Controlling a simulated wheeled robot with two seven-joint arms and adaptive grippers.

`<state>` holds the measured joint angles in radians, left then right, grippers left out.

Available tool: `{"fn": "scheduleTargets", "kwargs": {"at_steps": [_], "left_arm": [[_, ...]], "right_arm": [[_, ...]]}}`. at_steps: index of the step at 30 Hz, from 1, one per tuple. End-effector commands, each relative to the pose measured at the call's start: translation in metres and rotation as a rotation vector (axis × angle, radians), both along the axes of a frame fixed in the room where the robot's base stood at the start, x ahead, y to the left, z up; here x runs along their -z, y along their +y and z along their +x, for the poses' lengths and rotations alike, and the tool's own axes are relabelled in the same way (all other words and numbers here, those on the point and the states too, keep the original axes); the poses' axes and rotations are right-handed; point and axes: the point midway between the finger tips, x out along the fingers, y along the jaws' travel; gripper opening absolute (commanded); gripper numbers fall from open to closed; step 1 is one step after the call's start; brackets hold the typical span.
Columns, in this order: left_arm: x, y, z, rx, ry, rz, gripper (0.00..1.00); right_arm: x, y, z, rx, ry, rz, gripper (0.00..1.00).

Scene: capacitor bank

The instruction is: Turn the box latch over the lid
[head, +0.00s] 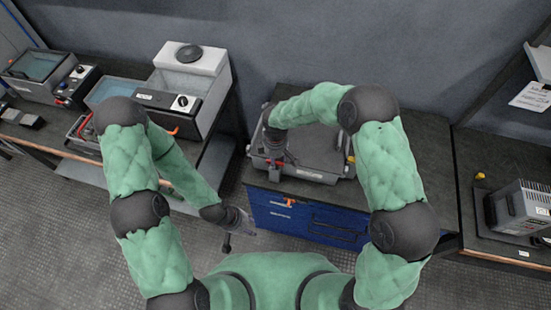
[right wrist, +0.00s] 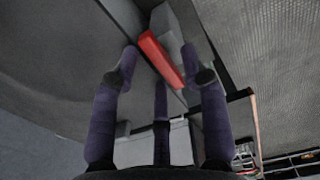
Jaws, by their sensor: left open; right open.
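The grey box (head: 318,172) with its grey lid (head: 318,146) sits on the dark bench top. A red latch (head: 275,170) is on its front left edge, and a small red part shows near its front right corner. My right gripper (head: 273,160) is over the front left part of the box. In the right wrist view the red latch (right wrist: 160,58) lies aslant, beyond and between the spread purple fingers. That gripper is open; I cannot tell whether it touches the latch. My left gripper (head: 240,223) is open and empty, low in front of the bench gap, away from the box.
A blue drawer unit (head: 300,220) with an orange-marked tag is under the box. At left stand a grey tank (head: 195,78) and control boxes on another bench. At right a grey ribbed device (head: 520,208) sits on a bench. The bench top right of the box is clear.

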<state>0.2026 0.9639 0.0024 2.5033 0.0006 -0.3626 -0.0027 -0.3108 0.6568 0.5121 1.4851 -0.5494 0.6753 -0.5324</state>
Motion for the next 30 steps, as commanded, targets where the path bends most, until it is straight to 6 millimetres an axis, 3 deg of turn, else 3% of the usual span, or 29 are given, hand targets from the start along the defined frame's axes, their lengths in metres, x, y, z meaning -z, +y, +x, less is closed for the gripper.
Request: {"fn": "scheduleTargets", "kwargs": {"at_steps": [8, 12, 13, 23, 30], "left_arm": [[0.0, 0.0, 0.0, 0.0, 0.0, 0.0, 0.43], [0.0, 0.0, 0.0, 0.0, 0.0, 0.0, 0.43], [0.0, 0.0, 0.0, 0.0, 0.0, 0.0, 0.43], [0.002, 0.0, 0.0, 0.0, 0.0, 0.0, 0.43], [0.012, 0.0, 0.0, 0.0, 0.0, 0.0, 0.43]], "right_arm": [[0.001, 0.0, 0.0, 0.0, 0.0, 0.0, 0.42], [0.001, 0.0, 0.0, -0.001, 0.0, 0.0, 0.03], [0.001, 0.0, 0.0, -0.001, 0.0, 0.0, 0.0], [0.001, 0.0, 0.0, 0.02, -0.001, 0.001, 0.0], [0.002, 0.0, 0.0, 0.13, -0.002, 0.0, 0.0]]}}
